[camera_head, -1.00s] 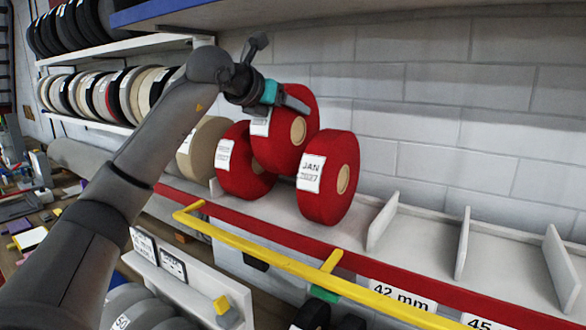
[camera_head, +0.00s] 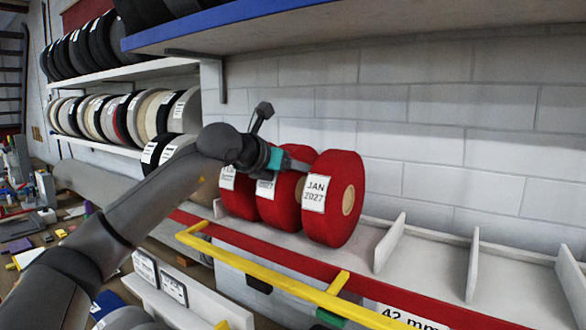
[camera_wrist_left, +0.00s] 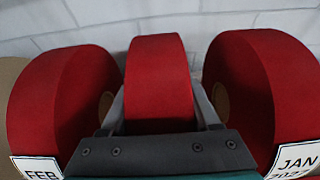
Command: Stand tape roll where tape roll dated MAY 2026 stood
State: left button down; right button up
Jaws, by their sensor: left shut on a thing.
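My left gripper (camera_head: 288,164) is shut on a red tape roll (camera_head: 285,212), gripping it across its width near the top. The held roll stands upright between two other red rolls, low at shelf level; I cannot tell whether it touches the shelf. Its label ends in 2027; the month is unclear. The red roll on the right (camera_head: 338,222) reads JAN 2027. The red roll on the left (camera_head: 240,203) reads FEB in the left wrist view (camera_wrist_left: 60,100). The held roll also shows there (camera_wrist_left: 158,75), between both fingers. No MAY 2026 label is readable. My right gripper is not in view.
White dividers (camera_head: 388,243) split the shelf, with empty bays to the right. A yellow rail (camera_head: 270,282) runs before the red shelf edge (camera_head: 430,300). A blue-edged shelf (camera_head: 300,22) hangs above. More rolls fill racks (camera_head: 110,118) at left.

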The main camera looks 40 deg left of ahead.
pick_arm(q)
jog(key=c, duration=0.6)
grip_release()
jog(key=shift+f, duration=0.15)
jog(key=o, duration=0.5)
jog(key=shift+r, duration=0.2)
jog(key=shift+b+v, duration=4.15)
jog(key=shift+v, duration=1.9)
